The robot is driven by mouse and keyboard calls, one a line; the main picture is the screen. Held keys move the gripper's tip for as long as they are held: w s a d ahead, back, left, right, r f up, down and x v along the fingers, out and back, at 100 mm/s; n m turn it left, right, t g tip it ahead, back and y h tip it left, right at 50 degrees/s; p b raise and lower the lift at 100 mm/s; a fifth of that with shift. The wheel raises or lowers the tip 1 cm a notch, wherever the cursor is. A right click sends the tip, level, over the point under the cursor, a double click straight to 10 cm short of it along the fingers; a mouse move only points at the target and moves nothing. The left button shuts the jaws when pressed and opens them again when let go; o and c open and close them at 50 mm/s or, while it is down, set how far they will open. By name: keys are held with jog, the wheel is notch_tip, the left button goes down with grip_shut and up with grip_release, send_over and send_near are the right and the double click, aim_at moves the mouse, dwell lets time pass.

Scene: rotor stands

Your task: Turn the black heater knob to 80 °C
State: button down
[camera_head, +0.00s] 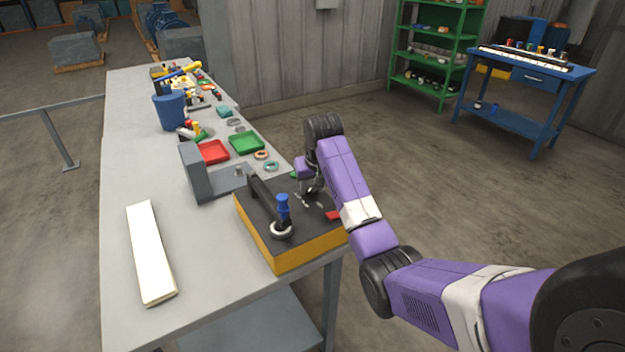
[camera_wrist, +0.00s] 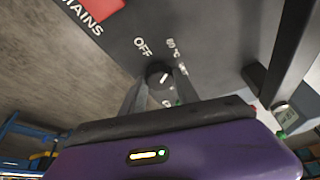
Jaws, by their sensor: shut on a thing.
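The black heater knob (camera_wrist: 158,75) shows in the wrist view on the dark top panel of the heater box, with a short white pointer line slanting up and right. My gripper (camera_wrist: 160,84) has one finger on each side of the knob and is shut on it. "OFF" is printed above left of the knob; a small temperature label is above right, and others to the right are partly hidden or too small to read. In the head view my gripper (camera_head: 313,192) reaches down onto the box (camera_head: 292,250), and the knob cannot be made out.
A red patch beside the word "MAINS" (camera_wrist: 95,8) lies on the same panel. A black bar handle (camera_head: 262,190) and a blue-topped fitting (camera_head: 282,212) stand on the box. A grey bracket (camera_head: 192,172), red tray (camera_head: 212,152) and green tray (camera_head: 246,144) are behind it on the bench.

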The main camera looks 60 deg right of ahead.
aim_at(314, 203)
jog(key=shift+m+p, duration=0.3)
jog(key=shift+m, duration=0.3)
jog(key=c, duration=0.9)
grip_release()
jog(key=b+v, duration=0.1)
jog(key=v, duration=0.6)
jog(key=shift+a+r, duration=0.2)
jog(key=shift+r, duration=0.2)
